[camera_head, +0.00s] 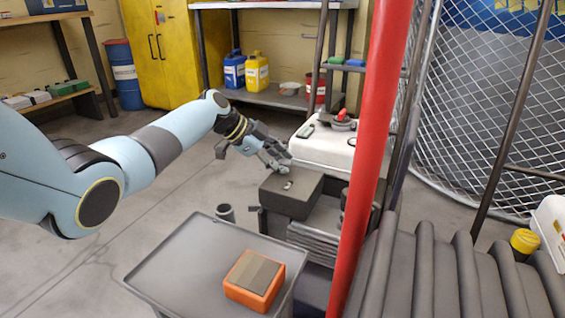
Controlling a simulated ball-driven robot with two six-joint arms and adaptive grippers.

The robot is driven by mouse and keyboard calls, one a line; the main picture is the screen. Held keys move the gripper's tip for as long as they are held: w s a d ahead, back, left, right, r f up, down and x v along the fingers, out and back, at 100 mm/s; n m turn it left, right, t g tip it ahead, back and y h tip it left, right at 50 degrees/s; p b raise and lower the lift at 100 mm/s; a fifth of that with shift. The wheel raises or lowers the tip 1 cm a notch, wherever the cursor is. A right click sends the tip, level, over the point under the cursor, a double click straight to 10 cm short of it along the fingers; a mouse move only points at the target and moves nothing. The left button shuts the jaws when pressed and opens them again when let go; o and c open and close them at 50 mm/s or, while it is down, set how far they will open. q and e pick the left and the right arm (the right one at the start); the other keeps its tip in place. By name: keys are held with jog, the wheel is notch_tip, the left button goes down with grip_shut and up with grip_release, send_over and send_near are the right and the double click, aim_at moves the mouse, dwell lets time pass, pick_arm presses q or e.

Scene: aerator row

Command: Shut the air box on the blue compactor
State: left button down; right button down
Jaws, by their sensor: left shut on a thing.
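A dark grey box (291,196), which looks like the air box, sits on a dark machine body with ribbed metal (315,240) below it. A small pale fitting shows on its top. Whether its lid is fully down I cannot tell. My left gripper (274,159) reaches in from the left to the box's far left edge, with its fingers pointing down and right. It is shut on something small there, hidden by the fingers. Dark blue paintwork (313,287) shows low on the machine. My right gripper is out of view.
A red post (371,155) stands upright just right of the box. A grey tray (190,265) with an orange block (254,280) lies in front. A white housing (322,152) stands behind the box. Wire mesh (480,110) closes the right side; open floor lies left.

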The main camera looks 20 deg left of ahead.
pick_arm(q)
jog(key=shift+s+a+f, duration=0.1)
jog(key=shift+a+f, duration=0.15)
jog(key=shift+a, duration=0.15)
jog(key=c, duration=1)
grip_release()
jog(key=shift+a+f, duration=0.1)
jog(key=shift+s, duration=0.1)
jog(key=v, duration=1.2)
